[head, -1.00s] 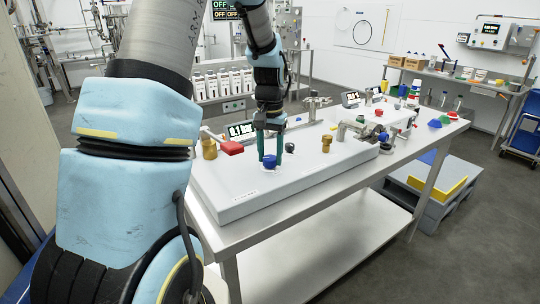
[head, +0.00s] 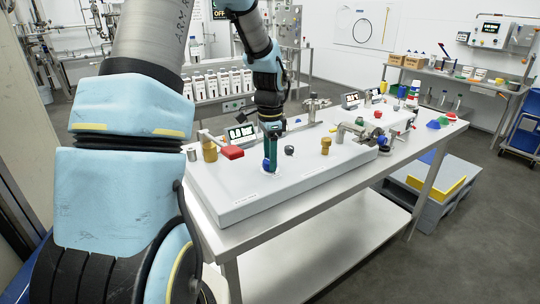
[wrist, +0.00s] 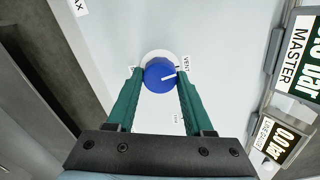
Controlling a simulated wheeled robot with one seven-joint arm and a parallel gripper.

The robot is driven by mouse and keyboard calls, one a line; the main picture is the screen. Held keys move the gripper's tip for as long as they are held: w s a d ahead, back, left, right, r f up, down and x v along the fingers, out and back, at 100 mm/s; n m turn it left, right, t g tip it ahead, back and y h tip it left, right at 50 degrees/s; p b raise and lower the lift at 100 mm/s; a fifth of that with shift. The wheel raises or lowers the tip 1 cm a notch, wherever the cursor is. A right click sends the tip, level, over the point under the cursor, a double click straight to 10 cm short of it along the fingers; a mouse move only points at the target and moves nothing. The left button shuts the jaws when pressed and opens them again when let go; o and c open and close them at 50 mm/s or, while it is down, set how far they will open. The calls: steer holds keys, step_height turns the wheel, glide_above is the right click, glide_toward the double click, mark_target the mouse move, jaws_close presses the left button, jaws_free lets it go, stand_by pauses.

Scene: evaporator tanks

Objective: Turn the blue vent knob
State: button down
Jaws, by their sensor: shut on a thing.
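The blue vent knob (wrist: 159,74) is round, sits on a white disc on the light grey panel, and carries a white pointer line. The line points right, toward the VENT label (wrist: 187,63); a second label at the left is partly hidden by a finger. My gripper (wrist: 160,77) is shut on the knob, with one green finger on each side. In the head view, my gripper (head: 270,152) points straight down at the panel's near left part, and the blue knob (head: 266,166) shows between its fingertips.
A red-handled valve (head: 232,152) and a brass fitting (head: 209,149) stand left of my gripper. A dark round knob (head: 289,150) and another brass fitting (head: 326,145) stand to the right. A small display (head: 241,132) is behind. The panel's front strip is clear.

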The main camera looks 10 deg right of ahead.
steer(key=shift+m+p, duration=0.3)
steer(key=shift+m, duration=0.7)
steer(key=shift+c, duration=1.4)
jaws_free()
step_height(320, 180, up, 11)
steer(key=b, duration=0.2)
steer(key=shift+f, duration=0.1)
